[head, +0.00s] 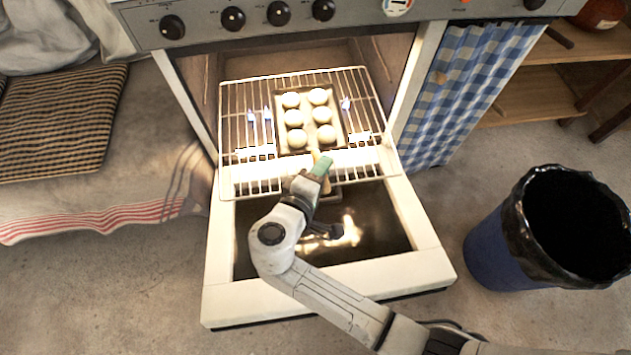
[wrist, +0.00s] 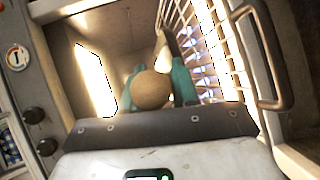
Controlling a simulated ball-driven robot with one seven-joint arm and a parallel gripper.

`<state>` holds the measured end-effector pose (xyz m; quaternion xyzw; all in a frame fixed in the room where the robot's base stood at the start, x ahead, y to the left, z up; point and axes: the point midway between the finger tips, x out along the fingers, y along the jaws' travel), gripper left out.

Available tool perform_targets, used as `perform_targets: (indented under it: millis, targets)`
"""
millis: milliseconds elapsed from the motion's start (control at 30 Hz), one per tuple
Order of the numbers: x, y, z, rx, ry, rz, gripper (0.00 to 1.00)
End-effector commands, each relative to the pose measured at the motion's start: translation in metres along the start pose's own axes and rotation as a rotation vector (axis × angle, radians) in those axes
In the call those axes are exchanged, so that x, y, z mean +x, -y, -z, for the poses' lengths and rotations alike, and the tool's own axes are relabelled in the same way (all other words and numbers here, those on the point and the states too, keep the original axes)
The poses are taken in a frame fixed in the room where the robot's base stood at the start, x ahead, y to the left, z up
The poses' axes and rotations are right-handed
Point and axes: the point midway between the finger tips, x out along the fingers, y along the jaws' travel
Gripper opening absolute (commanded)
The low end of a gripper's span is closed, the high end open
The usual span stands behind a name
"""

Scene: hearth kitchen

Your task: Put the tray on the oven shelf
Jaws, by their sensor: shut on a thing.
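The dark tray (head: 310,146), carrying several pale round buns (head: 295,117), is over the wire oven shelf (head: 236,180) in the head view. I cannot tell whether it rests on the wires or hangs slightly above. My gripper (head: 322,165), with green fingertips, is at the tray's near edge. In the wrist view my gripper (wrist: 158,88) is shut on a tan rounded piece (wrist: 152,91), which looks like the tray's handle end. The shelf (wrist: 215,45) shows at the right there. The oven (head: 310,55) is open and its shelf sticks out over the lowered door (head: 218,290).
A blue bin (head: 495,250) with a black liner stands on the floor at the right. A blue checked curtain (head: 470,85) hangs beside the oven, with wooden shelves (head: 540,100) beyond. A cloth-covered bench (head: 100,190) is at the left. Knobs (head: 233,18) line the oven top.

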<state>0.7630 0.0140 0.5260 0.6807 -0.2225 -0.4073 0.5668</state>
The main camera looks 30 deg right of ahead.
Motion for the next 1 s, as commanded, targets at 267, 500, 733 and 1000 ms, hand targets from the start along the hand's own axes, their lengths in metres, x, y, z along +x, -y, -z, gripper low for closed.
perform_targets:
  millis: [267,500,733,1000]
  targets:
    - [0.003,0.015,0.013,0.003,-0.001,-0.003,0.0]
    - [0.012,0.044,0.013,0.002,-0.001,-0.003,0.0]
    - [0.012,0.043,0.013,0.004,-0.001,-0.003,0.0]
    - [0.013,0.046,0.012,0.001,0.0,0.0,0.43]
